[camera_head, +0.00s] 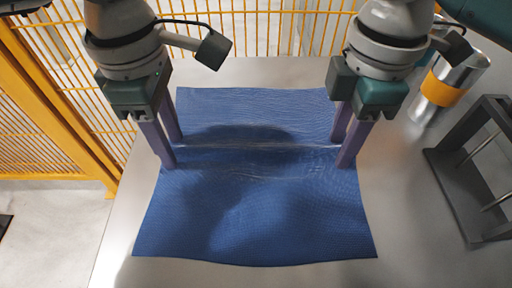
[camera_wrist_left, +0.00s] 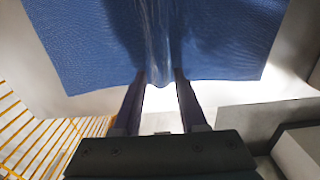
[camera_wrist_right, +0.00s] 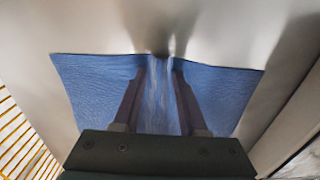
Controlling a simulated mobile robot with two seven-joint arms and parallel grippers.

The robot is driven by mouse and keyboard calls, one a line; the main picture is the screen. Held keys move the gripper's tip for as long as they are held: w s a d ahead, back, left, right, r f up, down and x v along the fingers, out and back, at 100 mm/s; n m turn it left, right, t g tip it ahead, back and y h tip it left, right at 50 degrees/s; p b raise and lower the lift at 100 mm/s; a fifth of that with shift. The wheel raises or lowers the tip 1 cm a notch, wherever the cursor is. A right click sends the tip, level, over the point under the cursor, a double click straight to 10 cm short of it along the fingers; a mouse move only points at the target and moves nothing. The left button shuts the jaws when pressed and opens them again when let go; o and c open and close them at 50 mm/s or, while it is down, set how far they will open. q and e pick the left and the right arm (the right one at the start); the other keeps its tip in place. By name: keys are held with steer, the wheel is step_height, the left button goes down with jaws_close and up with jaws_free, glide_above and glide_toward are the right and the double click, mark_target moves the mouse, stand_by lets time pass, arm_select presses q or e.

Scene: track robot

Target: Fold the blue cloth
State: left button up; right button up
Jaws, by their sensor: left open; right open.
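The blue cloth (camera_head: 255,225) lies spread on the metal table, with a shallow crosswise ridge and wrinkles between my two grippers. My left gripper (camera_head: 174,154) is open at the cloth's left edge, pointing down, its fingers on either side of the ridge. My right gripper (camera_head: 341,153) is open at the right edge in the same way. In the left wrist view the cloth (camera_wrist_left: 225,40) puckers between the spread fingertips (camera_wrist_left: 160,73). In the right wrist view the cloth (camera_wrist_right: 95,85) also puckers between the fingertips (camera_wrist_right: 159,63). Whether the fingertips touch the cloth is unclear.
A silver cup with an orange band (camera_head: 443,91) stands at the right of the table (camera_head: 395,200). A dark grey rack with metal rods (camera_head: 450,190) stands at the right edge. A yellow mesh fence (camera_head: 60,100) runs behind and to the left. The table front is clear.

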arm_select(q)
steer(key=shift+f, duration=0.1)
steer(key=c, duration=0.6)
arm_select(e)
steer(key=c, duration=0.6)
arm_select(q)
jaws_close()
arm_select(e)
jaws_close()
steer(key=shift+r, duration=0.1)
